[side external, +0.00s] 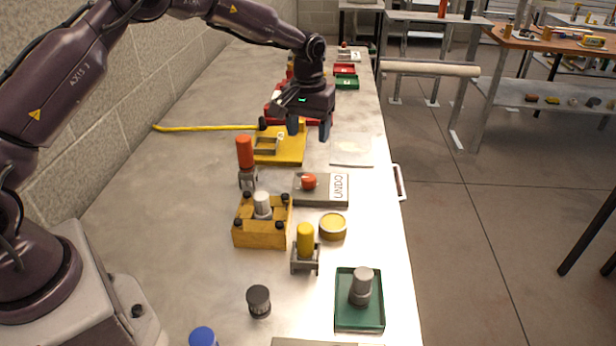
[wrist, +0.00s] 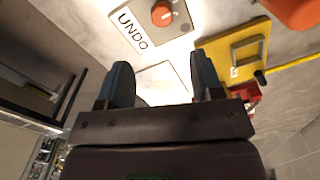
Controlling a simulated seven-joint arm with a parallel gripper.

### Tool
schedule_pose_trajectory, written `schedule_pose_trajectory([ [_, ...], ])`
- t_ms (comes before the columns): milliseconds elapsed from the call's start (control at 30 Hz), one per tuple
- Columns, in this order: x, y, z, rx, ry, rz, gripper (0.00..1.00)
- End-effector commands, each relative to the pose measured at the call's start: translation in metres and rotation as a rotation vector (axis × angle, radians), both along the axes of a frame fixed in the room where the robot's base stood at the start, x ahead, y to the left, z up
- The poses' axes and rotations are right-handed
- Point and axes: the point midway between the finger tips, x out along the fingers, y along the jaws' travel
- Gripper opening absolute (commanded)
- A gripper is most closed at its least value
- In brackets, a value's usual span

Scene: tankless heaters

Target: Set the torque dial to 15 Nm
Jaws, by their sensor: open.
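A round orange-red knob (side external: 308,181) sits on a grey plate (side external: 325,199) with a white UNDO label, near the middle of the bench. In the wrist view the knob (wrist: 162,13) has a pale mark on its face, with small marks beside it on the plate (wrist: 188,22). No torque numbers are legible, and I cannot tell whether this is the torque dial. My gripper (side external: 310,129) is open and empty, pointing down above the bench, farther back than the knob and clear of it. Its two fingers also show in the wrist view (wrist: 162,72).
A yellow plate with a frame (side external: 293,148) lies beneath and left of my gripper. A pale flat sheet (side external: 352,150) lies to its right. An orange-topped post (side external: 246,153), a yellow block (side external: 259,236) and a yellow-topped post (side external: 305,240) stand nearer the camera.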

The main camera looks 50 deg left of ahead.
Motion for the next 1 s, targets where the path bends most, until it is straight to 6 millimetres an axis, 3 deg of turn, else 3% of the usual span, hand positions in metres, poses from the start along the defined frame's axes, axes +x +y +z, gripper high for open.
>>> schedule_pose_trajectory([
  [133,-0.001,0.001,-0.004,0.005,0.006,0.051,0.60],
  [267,-0.001,0.001,-0.022,0.004,0.008,0.051,0.60],
  [700,-0.001,0.001,-0.107,0.004,0.006,0.049,0.60],
  [1000,-0.001,0.001,-0.127,0.005,0.004,0.048,0.60],
])
